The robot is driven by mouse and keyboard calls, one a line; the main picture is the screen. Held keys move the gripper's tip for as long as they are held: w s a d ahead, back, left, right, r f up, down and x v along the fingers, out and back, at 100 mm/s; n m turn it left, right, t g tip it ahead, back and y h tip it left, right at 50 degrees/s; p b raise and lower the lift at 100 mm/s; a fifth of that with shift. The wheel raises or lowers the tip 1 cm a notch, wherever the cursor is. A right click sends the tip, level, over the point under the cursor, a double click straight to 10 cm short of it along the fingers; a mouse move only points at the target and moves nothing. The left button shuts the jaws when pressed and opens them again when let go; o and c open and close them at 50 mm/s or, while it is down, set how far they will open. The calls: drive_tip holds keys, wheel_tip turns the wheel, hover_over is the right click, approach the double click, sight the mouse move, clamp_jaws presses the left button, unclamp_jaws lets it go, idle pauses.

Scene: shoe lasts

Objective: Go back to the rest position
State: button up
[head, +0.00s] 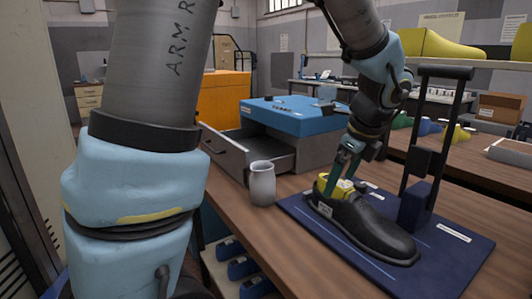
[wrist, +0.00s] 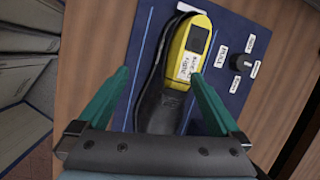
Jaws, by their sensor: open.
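My gripper (head: 347,170) is over the heel end of a black shoe (head: 372,228), with a yellow shoe last (head: 335,186) in the shoe's opening. In the wrist view the teal fingers (wrist: 160,100) are spread wide on either side of the shoe (wrist: 158,110) and the yellow last (wrist: 190,52), which bears a white label. The gripper is open and holds nothing. In the head view the fingers are close to the last; whether they touch it I cannot tell. The shoe lies on a dark blue board (head: 455,262).
A black upright frame (head: 432,150) stands on the board, right of my arm. A white jug (head: 262,184) stands left of the board. Behind it is a blue-topped cabinet (head: 290,115) with an open drawer (head: 245,150). Bare wooden bench (head: 255,232) shows in front of the jug.

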drive_tip(key=a+f+n, duration=0.1)
drive_tip(key=a+n, duration=0.5)
drive_tip(key=a, duration=0.1)
drive_tip(key=a+f+n+g+p, duration=0.1)
drive_tip(key=a+f+n, duration=0.1)
drive_tip(key=a+n, duration=0.5)
drive_tip(key=a+f+n+g+h, duration=0.1)
drive_tip(key=a+n, duration=0.5)
drive_tip(key=a, duration=0.1)
drive_tip(key=shift+w+a+f+n+p, duration=0.25)
drive_tip(key=shift+a+f+n+p, duration=0.05)
drive_tip(key=shift+a+n, duration=0.1)
drive_tip(key=s+a+f+n, duration=0.1)
drive_tip(key=s+a+n, duration=0.1)
drive_tip(key=a+n, duration=0.3)
drive_tip(key=shift+a+n+h, duration=0.3)
drive_tip(key=shift+n, duration=0.8)
drive_tip(key=shift+f, duration=0.1)
